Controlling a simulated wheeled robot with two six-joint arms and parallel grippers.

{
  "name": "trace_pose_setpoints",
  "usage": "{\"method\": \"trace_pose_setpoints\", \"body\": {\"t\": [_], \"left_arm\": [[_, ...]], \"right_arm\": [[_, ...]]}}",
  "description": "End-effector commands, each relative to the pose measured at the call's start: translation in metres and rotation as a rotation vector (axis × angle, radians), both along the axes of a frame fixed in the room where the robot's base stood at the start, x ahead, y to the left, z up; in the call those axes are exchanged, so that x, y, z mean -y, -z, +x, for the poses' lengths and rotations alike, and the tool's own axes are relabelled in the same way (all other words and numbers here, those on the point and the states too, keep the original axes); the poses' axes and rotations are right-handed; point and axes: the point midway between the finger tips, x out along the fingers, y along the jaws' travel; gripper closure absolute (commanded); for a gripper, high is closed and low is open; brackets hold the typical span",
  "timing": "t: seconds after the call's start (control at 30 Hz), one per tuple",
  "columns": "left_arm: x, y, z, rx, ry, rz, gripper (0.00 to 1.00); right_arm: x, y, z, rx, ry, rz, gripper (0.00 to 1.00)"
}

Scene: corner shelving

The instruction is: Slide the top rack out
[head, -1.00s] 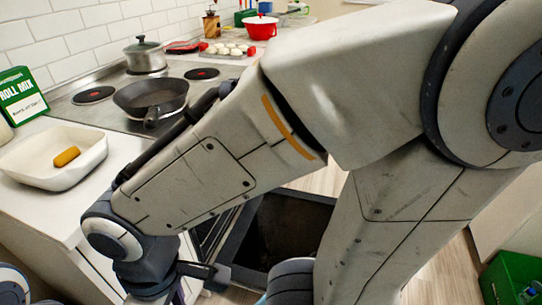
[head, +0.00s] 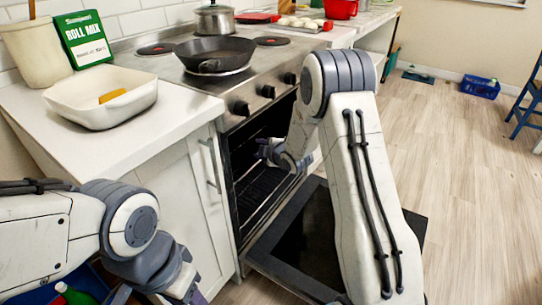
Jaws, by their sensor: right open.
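The oven (head: 228,110) stands below the stovetop with its door (head: 300,245) folded down and open. Wire rack bars (head: 262,190) show inside the dark cavity, running from front to back. The upper part of the cavity is dark and partly covered by my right arm, so I cannot clearly tell the top rack from a lower one. My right gripper (head: 266,150) is open at the oven's mouth, near its upper part, and holds nothing that I can see. My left gripper (head: 170,294) is low at the bottom edge, partly cut off, left of the oven door.
A white baking dish (head: 100,100) with a yellow-orange item stands on the counter at left, near a green Roll Mix box (head: 83,40). A frying pan (head: 215,57) and a pot (head: 213,19) sit on the stovetop.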

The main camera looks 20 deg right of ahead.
Motion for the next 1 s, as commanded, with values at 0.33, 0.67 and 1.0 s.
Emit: {"method": "trace_pose_setpoints", "body": {"t": [0.33,0.67,1.0], "left_arm": [[0.000,0.035,0.000,0.000,0.000,0.000,0.50],[0.000,0.044,0.000,0.000,0.000,0.000,0.50],[0.000,0.062,0.000,0.000,0.000,0.000,0.50]], "right_arm": [[0.100,0.089,0.008,0.482,-0.149,-0.243,0.55],[0.100,0.095,0.027,0.555,-0.163,-0.276,0.55],[0.084,0.095,0.085,0.553,-0.160,-0.275,0.55]]}}
